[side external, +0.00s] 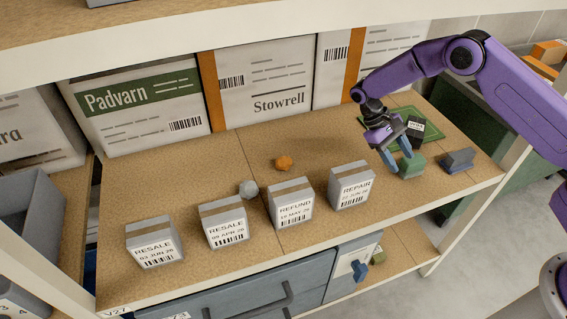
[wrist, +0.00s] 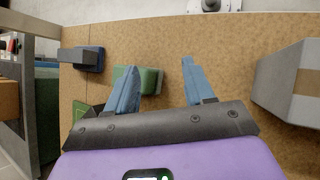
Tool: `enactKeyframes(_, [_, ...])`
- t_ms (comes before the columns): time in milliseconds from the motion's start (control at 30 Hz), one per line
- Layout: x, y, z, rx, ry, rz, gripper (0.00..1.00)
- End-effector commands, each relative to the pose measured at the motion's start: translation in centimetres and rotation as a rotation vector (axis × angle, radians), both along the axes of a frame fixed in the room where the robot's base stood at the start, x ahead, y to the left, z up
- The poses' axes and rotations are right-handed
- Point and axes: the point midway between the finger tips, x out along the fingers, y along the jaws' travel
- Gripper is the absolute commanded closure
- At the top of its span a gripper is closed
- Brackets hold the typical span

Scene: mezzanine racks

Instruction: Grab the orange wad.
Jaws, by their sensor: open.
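The orange wad (side external: 283,162) is a small crumpled lump. It lies on the tan shelf board behind the row of grey boxes, right of a grey wad (side external: 248,189). I cannot see the orange wad in the wrist view. My gripper (side external: 396,156) is open, with its blue fingers pointing down near the green block (side external: 411,166), well to the right of the orange wad. The wrist view shows the two fingers (wrist: 157,76) spread apart with nothing held between them. The green block (wrist: 151,80) shows beside the left finger there.
Several labelled grey boxes stand along the shelf front; the REPAIR box (side external: 351,186) is nearest my gripper. A dark box (side external: 415,130) sits on a green mat (side external: 378,119). A blue-grey block (side external: 458,160) is at right. Large cartons (side external: 265,80) line the back.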

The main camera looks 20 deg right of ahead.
Motion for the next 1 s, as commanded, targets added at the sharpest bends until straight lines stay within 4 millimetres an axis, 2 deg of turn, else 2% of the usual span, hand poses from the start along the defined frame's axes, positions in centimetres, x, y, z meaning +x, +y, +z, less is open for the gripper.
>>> enactKeyframes(100, [-3.3,-1.0,-0.4,0.183,0.159,-0.137,0.47])
enactKeyframes(233, [-6.0,-0.9,0.0,0.44,0.286,-0.311,0.47])
enactKeyframes(333, [-7.0,-0.5,0.8,0.644,0.329,-0.444,0.47])
enactKeyframes(467, [-7.1,0.0,2.0,0.888,0.32,-0.607,0.47])
enactKeyframes(600, [-6.1,-0.1,3.3,1.119,0.244,-0.77,0.47])
enactKeyframes(633, [-5.6,0.4,3.4,1.149,0.223,-0.802,0.47])
enactKeyframes(800, [-2.1,3.8,3.2,1.206,0.11,-1.033,0.47])
enactKeyframes(1000, [2.5,5.8,2.6,1.236,-0.044,-1.346,0.47])
